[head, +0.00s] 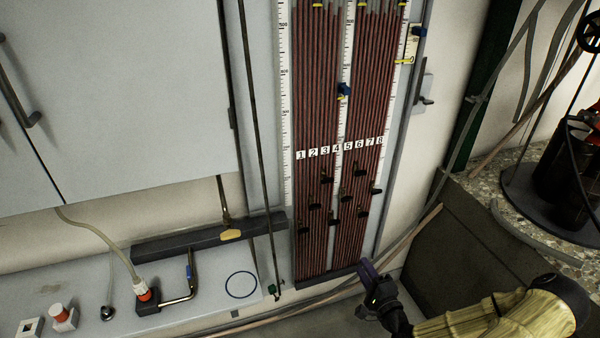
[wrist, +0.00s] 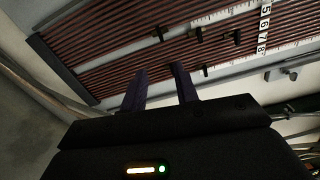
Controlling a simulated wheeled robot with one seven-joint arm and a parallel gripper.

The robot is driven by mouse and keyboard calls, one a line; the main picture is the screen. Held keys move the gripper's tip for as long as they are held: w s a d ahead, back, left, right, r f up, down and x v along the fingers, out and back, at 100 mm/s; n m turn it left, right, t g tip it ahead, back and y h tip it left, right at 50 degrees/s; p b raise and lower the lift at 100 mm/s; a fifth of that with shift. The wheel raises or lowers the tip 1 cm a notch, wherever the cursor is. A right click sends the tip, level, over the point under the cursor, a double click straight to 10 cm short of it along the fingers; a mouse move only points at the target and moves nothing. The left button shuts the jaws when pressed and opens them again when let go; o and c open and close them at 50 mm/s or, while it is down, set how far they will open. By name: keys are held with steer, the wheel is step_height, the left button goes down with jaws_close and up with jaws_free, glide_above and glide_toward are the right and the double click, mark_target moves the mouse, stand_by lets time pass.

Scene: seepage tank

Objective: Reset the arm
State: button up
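My gripper (head: 369,284) is at the lower right of the manometer panel (head: 326,225) in the head view, with my arm reaching in from the lower right corner. In the wrist view my gripper (wrist: 160,88) shows two dark purple fingers standing apart, with nothing visible between them. The panel's red-brown tubes (wrist: 120,60) run behind the fingertips. I cannot tell the exact distance from the fingers to the panel.
A grey bench (head: 200,300) with a red-and-white fitting (head: 143,290) and a blue ring (head: 241,285) lies left. A stone-topped ledge (head: 510,215) with dark equipment (head: 570,170) stands right.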

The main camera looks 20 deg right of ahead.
steer(key=a+f+n+g+y, duration=0.3)
steer(key=a+n+g, duration=0.4)
steer(key=n+g, duration=0.35)
steer(key=s+a+r+n+g+h, duration=0.2)
steer(key=s+a+r+n, duration=0.3)
steer(key=r, duration=0.4)
steer(key=s+a+r+n+g+h, duration=0.2)
steer(key=s+a+r+n+g, duration=0.15)
steer(key=a+r, duration=0.5)
step_height(320, 180, up, 30)
steer(key=d+p, duration=0.1)
steer(key=p, duration=2.7)
steer(key=shift+s+d+f+t+p, duration=0.15)
steer(key=shift+d+t+p, duration=0.15)
steer(key=shift+p, duration=0.1)
